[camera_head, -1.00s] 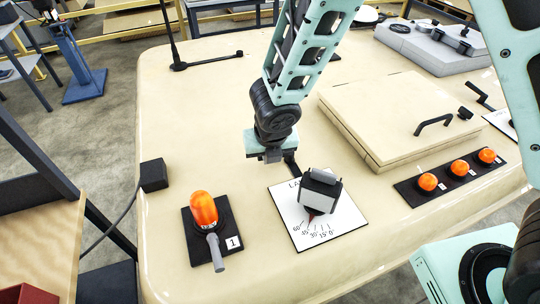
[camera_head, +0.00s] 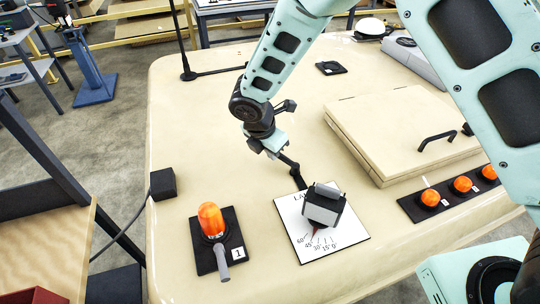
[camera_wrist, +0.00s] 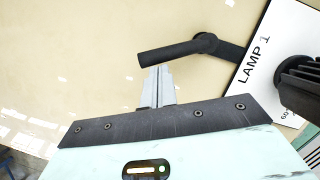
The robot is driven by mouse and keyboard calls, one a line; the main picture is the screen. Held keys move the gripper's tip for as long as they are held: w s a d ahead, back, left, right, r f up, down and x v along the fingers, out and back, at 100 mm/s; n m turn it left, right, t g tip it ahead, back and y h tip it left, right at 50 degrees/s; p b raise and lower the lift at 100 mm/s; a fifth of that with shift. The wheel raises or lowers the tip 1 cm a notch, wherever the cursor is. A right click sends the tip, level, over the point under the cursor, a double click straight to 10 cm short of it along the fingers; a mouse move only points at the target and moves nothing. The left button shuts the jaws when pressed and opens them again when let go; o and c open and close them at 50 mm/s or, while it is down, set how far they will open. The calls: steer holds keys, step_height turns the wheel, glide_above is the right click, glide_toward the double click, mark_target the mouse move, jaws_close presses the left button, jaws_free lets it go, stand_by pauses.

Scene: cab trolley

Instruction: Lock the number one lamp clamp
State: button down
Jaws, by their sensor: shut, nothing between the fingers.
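The lamp 1 clamp is a black lever (camera_wrist: 178,51) beside the white plate marked LAMP 1 (camera_wrist: 262,70); its arm points left from a round pivot in the wrist view. It also shows in the head view (camera_head: 291,168), behind the lamp. The dark lamp head (camera_head: 323,206) sits on the plate with its red pointer over the angle scale. My gripper (camera_wrist: 158,72) is shut and empty, its fingertips just below the lever's arm in the wrist view. I cannot tell whether they touch it. In the head view my gripper (camera_head: 272,146) is at the lever's far end.
A raised hatch (camera_head: 400,130) with a black handle and a row of orange lights (camera_head: 462,185) lie to the right.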

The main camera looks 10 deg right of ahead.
steer(key=w+m, duration=0.1)
steer(key=d+m+g, duration=0.1)
steer(key=m, duration=0.1)
steer(key=shift+w+d+h, duration=0.15)
steer(key=shift+w+h, duration=0.15)
steer(key=shift+w, duration=0.05)
steer(key=shift+w+d+m+g+b, duration=0.2)
steer(key=shift+w+d+m, duration=0.1)
steer(key=shift+m, duration=0.4)
steer(key=shift+w+d+m+g+b, duration=0.15)
steer(key=shift+d+m+b, duration=0.1)
steer(key=shift+m, duration=0.45)
